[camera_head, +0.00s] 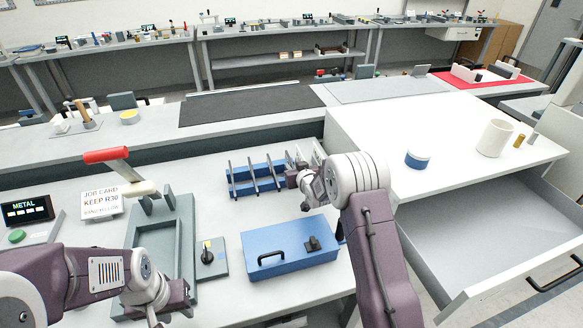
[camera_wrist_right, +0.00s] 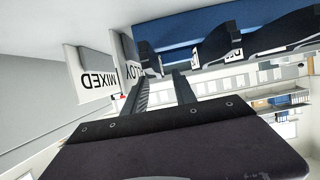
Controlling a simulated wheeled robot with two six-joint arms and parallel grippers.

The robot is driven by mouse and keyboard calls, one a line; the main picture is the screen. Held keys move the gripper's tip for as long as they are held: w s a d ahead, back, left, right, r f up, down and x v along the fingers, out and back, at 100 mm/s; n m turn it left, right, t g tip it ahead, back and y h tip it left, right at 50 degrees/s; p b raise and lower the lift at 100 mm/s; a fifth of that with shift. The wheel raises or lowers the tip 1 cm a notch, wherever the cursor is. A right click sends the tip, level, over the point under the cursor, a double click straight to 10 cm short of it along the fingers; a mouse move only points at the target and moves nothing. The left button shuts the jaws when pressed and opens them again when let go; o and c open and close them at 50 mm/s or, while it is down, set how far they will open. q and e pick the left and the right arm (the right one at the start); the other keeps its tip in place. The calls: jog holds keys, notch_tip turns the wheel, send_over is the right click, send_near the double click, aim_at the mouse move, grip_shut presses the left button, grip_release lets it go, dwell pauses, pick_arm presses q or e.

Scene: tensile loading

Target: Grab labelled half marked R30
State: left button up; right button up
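A blue rack (camera_head: 233,190) stands on the bench in the head view with several dark flat pieces (camera_head: 252,177) upright in it. In the right wrist view the blue rack (camera_wrist_right: 190,22) shows with black pieces (camera_wrist_right: 215,45) bearing small white labels, upside down and too small to read surely. My right gripper (camera_head: 304,181) is at the rack's right end. Its two fingers stand apart in the wrist view (camera_wrist_right: 163,82), with a dark piece's end near the tips. I cannot tell which piece is marked R30. My left gripper (camera_head: 155,312) is at the bottom left, its fingertips unclear.
Cards reading MIXED (camera_wrist_right: 98,77) and a partly hidden one (camera_wrist_right: 127,65) stand by the rack. A blue box with a black handle (camera_head: 285,250) lies in front. A job card (camera_head: 101,203) reads KEEP R30. A grey fixture (camera_head: 185,240) with red-handled lever (camera_head: 107,155) is left. An open drawer (camera_head: 480,240) is right.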

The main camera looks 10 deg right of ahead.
jog(key=shift+x, duration=1.25)
jog(key=shift+s+d, duration=0.1)
grip_shut()
